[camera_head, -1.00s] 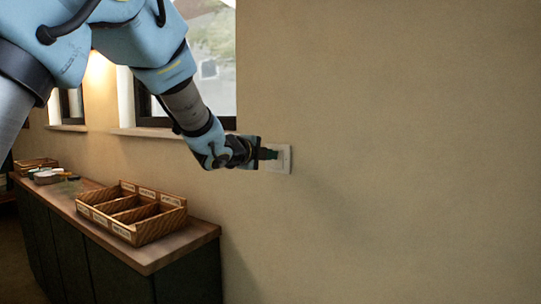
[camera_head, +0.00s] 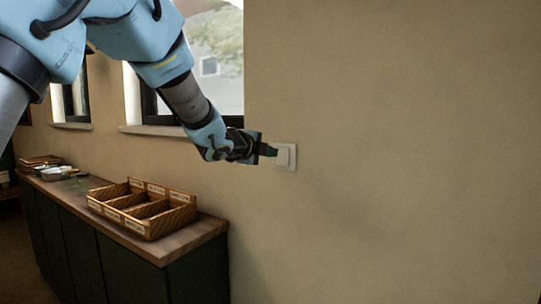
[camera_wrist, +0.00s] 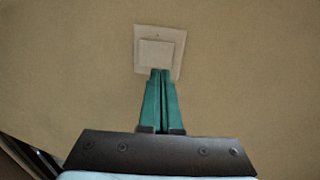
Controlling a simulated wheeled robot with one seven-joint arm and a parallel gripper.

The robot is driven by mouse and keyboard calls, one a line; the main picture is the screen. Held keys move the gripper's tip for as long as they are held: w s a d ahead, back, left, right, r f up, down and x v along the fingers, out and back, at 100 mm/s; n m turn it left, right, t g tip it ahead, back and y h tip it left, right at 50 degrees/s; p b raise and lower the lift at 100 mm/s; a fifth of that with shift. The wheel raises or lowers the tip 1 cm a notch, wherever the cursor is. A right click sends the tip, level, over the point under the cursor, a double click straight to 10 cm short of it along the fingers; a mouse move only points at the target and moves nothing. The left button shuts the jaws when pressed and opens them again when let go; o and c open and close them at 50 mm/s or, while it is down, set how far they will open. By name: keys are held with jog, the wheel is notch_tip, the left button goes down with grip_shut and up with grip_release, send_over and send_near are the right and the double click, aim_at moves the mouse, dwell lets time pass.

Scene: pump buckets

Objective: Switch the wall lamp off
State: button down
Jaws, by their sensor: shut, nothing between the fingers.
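The white square wall switch (camera_head: 286,157) is on the beige wall, right of the window. It also shows in the wrist view (camera_wrist: 159,48), with a raised square rocker in its plate. My gripper (camera_head: 274,152) is shut and empty, its green fingers pointing at the switch. In the wrist view the closed fingertips (camera_wrist: 161,72) overlap the rocker's lower edge; I cannot tell whether they touch it. The wall lamp itself does not show in any view. No warm glow shows on the wall by the windows.
A wooden-topped dark cabinet (camera_head: 160,246) stands along the wall below my arm. The window sill (camera_head: 150,130) is behind my arm. The wall to the right is bare.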

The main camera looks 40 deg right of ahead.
jog(key=r+b+v, duration=0.1)
jog(key=v, duration=0.8)
jog(key=shift+r+b, duration=0.4)
jog(key=shift+w+d, duration=0.1)
jog(key=shift+d, duration=0.05)
